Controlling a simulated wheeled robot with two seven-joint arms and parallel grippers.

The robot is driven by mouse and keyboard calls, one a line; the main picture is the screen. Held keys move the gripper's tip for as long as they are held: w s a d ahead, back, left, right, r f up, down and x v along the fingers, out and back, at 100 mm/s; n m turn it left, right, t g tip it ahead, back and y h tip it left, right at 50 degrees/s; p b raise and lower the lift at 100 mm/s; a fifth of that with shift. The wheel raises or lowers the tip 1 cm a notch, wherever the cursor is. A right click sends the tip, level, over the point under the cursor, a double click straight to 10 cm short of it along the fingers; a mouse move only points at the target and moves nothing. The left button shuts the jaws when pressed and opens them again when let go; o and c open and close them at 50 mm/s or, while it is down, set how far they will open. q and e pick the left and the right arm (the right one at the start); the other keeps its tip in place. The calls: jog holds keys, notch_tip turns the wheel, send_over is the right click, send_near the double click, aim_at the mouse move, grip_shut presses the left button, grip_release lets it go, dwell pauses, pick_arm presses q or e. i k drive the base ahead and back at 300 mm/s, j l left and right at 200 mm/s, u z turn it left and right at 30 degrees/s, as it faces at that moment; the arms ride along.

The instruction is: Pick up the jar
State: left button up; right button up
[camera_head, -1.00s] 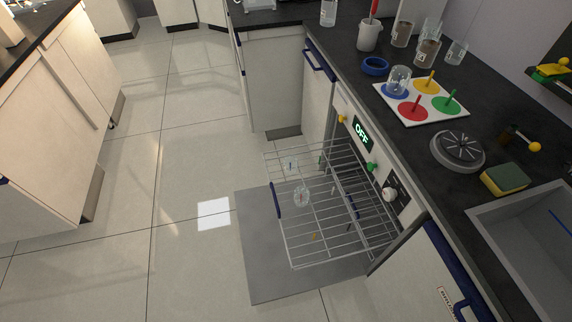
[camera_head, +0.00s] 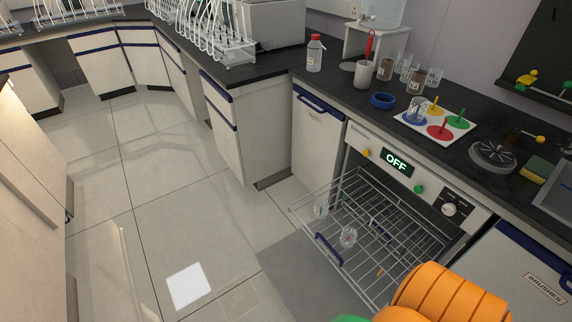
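Several glass jars are in view, and I cannot tell which one the task means. One clear jar (camera_head: 415,110) stands on the blue disc of a white board. Two clear jars, one nearer (camera_head: 348,237) and one farther (camera_head: 321,207), are in the pulled-out wire rack (camera_head: 400,238). On the counter, a jar with brown contents (camera_head: 385,69) and another like it (camera_head: 416,82) stand near clear ones (camera_head: 433,80). An orange link of my arm shows at the bottom right. Neither gripper is in view.
The open washer with its OFF display (camera_head: 397,162) sits under the dark counter.

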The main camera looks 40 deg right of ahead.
aim_at(321, 207)
jog(key=i+j+z, duration=0.2)
jog(key=i+z, duration=0.2)
jog(key=i+j+z, duration=0.5)
jog(key=i+z, duration=0.15)
jog(key=z, duration=0.25)
jog(key=i+j+z, duration=0.15)
jog(key=z, duration=0.3)
jog(key=i+j+z, duration=0.35)
jog(key=z, duration=0.15)
jog(key=i+j+z, duration=0.15)
jog(key=j+z, duration=0.15)
jog(key=z, duration=0.15)
jog(key=i+j+z, duration=0.1)
jog(key=j+z, duration=0.4)
jog(key=l, duration=0.15)
